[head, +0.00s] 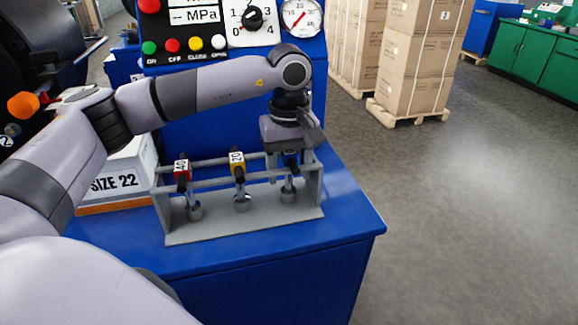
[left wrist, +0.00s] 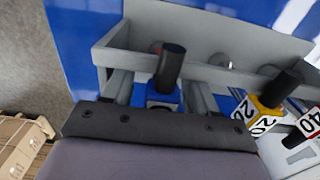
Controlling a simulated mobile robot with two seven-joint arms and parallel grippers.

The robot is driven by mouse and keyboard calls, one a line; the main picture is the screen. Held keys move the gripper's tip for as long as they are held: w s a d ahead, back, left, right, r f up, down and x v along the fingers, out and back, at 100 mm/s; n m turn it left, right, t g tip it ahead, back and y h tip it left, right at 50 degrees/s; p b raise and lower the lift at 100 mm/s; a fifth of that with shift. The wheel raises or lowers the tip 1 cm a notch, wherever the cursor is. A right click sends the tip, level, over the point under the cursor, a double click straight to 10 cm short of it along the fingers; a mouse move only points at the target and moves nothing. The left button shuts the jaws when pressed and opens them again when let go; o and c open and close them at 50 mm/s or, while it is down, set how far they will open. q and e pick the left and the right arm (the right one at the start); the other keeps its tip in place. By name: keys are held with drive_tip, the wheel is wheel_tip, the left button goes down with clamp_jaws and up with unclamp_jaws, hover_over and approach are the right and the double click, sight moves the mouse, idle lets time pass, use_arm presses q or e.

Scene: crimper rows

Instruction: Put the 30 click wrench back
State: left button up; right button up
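A grey rack (head: 240,222) on a blue bench holds three click wrenches upright in a row. The red one (head: 182,172) is marked 40 and the yellow one (head: 237,166) 20. The blue wrench (head: 290,158) hangs in the right-hand place; its number is hidden, so I cannot read a 30. My left gripper (head: 287,162) is over it, pointing down. In the left wrist view the blue wrench (left wrist: 164,97), with its black handle, stands between two grey fingers, with a gap visible on each side. My right gripper is not in view.
A SIZE 22 box (head: 125,175) stands left of the rack. A blue panel with buttons, a dial and a gauge (head: 302,17) rises behind it. The bench's right edge (head: 365,220) is near the rack. Stacked cartons (head: 415,60) stand on the floor beyond.

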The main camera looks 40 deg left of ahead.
use_arm(q)
drive_tip(key=shift+r, duration=0.15)
wheel_tip(320, 180, up, 12)
drive_tip(key=shift+f, duration=0.1)
idle(0.4)
idle(0.5)
